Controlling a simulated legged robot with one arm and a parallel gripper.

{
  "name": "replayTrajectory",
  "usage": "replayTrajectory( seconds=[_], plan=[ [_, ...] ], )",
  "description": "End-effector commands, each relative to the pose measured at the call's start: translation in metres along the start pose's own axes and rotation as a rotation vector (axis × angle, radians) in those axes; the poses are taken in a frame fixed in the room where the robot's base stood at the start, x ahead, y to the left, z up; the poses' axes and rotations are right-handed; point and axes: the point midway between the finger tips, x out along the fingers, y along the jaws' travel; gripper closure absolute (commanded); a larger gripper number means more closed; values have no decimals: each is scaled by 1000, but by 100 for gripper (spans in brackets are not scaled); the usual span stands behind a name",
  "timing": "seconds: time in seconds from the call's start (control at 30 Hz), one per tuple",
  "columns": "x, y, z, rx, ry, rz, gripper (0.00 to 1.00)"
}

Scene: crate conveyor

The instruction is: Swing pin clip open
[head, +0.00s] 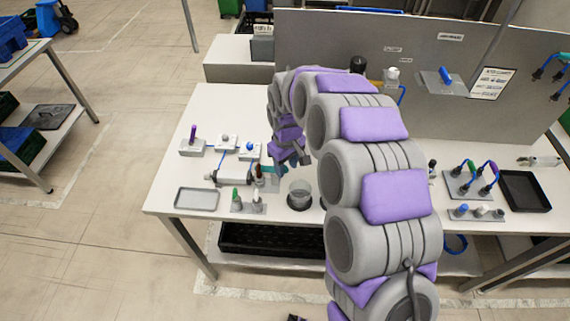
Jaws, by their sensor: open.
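The workbench (172,178) carries a cluster of small fixtures at its left half. My gripper (303,158) is small and partly hidden by my own arm in the head view. It hangs over the bench, just right of the fixtures and behind the clear cup; it looks open and empty. A pale block with blue tubing (236,172) lies left of it, with a teal piece (270,169) at its right end. Small white blocks (227,143) stand behind it. I cannot tell which small part is the pin clip or whether it is open. I cannot tell whether my gripper touches anything.
A grey tray (197,198) lies at the front left. A clear cup (299,190) stands on a dark base. A small rack with green and white pegs (249,206) is near the front edge. A grey panel (420,70) rises behind. My arm hides the bench's middle.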

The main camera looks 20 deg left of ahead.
Motion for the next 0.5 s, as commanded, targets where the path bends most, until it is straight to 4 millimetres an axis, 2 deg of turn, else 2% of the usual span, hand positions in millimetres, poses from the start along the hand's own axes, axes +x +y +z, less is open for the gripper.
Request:
replayTrajectory(
  seconds=[0.07,0.5],
  plan=[
    [1,-1,-2,0,-1,1,59],
    [1,-2,-4,0,-2,2,100]
  ],
)
